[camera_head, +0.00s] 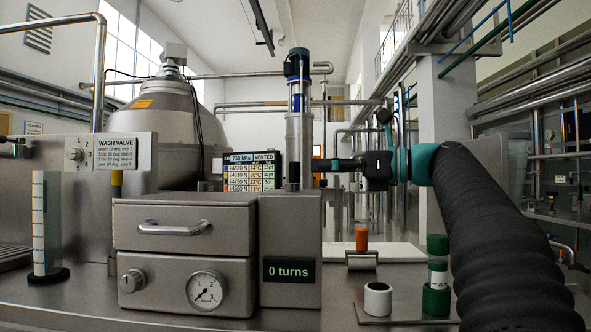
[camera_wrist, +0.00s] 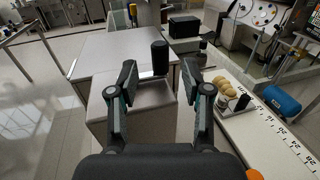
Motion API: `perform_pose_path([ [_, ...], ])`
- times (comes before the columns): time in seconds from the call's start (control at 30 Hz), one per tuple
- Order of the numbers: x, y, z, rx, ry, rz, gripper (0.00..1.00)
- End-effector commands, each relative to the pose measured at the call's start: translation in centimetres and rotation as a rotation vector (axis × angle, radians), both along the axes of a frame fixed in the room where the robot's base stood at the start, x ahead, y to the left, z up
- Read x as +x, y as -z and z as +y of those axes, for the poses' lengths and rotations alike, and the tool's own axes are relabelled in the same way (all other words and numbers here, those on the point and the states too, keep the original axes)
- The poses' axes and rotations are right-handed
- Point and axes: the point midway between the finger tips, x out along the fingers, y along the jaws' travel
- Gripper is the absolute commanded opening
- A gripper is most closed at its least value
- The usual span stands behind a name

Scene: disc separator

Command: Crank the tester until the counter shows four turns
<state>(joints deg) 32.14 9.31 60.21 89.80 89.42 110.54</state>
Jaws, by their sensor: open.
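The tester is a grey metal box (camera_head: 184,240) with a drawer and a dial, joined to a taller block (camera_head: 290,222) on its right. The counter (camera_head: 289,270) on that block reads "0 turns". In the wrist view a black upright cylinder (camera_wrist: 160,58), which looks like the crank's grip, stands above the grey tops. My gripper (camera_head: 318,165) reaches in from the right, level, above the tall block. In the wrist view my gripper (camera_wrist: 158,80) is open, its fingers apart, with the cylinder beyond and between the tips. I see no contact. The crank's arm is hard to make out.
A metal block with an orange knob (camera_head: 361,240) stands right of the tester. Green-capped containers (camera_head: 437,270) and a white cup (camera_head: 377,299) are at the front right. A clear cylinder (camera_head: 46,225) and the wash valve panel (camera_head: 127,153) are at left.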

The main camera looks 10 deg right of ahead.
Motion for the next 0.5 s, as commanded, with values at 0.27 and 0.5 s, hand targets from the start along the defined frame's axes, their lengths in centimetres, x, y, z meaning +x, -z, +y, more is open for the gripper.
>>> perform_pose_path([
  [0.27,2.5,0.1,3.9,-0.001,0.000,-0.001,0.49],
  [0.5,3.6,0.1,5.3,-0.001,0.004,0.001,0.49],
])
